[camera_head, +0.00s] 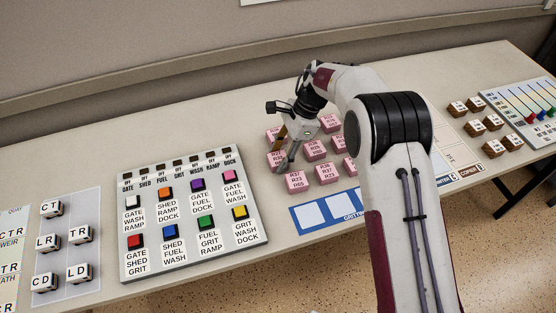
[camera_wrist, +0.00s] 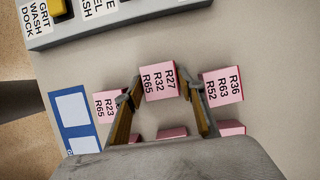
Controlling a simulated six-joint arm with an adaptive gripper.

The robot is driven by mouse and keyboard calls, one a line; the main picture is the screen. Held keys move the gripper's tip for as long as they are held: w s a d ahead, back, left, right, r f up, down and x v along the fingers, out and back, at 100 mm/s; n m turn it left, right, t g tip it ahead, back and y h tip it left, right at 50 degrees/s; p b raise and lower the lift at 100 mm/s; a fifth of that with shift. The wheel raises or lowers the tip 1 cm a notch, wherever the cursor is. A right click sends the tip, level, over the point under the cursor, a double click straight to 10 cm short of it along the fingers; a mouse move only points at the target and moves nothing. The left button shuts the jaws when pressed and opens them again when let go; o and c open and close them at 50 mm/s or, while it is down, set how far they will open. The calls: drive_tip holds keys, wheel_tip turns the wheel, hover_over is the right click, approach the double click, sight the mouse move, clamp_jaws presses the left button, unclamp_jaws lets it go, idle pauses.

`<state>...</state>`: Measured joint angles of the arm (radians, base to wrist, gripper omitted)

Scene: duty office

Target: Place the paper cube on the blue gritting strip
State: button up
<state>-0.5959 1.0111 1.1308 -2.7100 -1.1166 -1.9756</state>
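Several pink cubes with R-number labels stand on the table; none reads "paper", so I cannot tell which is the paper cube. My gripper (camera_head: 283,155) is low over their left side. In the wrist view, my gripper (camera_wrist: 163,82) is open, with its fingertips on either side of the pink cube marked R27 R32 R65 (camera_wrist: 158,84). I cannot tell whether they touch it. The blue strip with white squares (camera_head: 297,222) lies in front of the cubes, partly hidden by my arm. Its end shows in the wrist view (camera_wrist: 65,122).
Pink cubes marked R36 R63 R52 (camera_wrist: 223,86) and R23 R65 (camera_wrist: 108,106) stand close to the fingers. A button panel (camera_head: 190,265) is left of the cubes, with white lettered cubes (camera_head: 79,235) beyond it. Brown-sided cubes (camera_head: 494,148) and a slider board (camera_head: 490,97) are at right.

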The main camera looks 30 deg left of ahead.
sight(280, 157)
drive_tip(key=c, duration=0.6)
drive_tip(key=shift+r, duration=5.05)
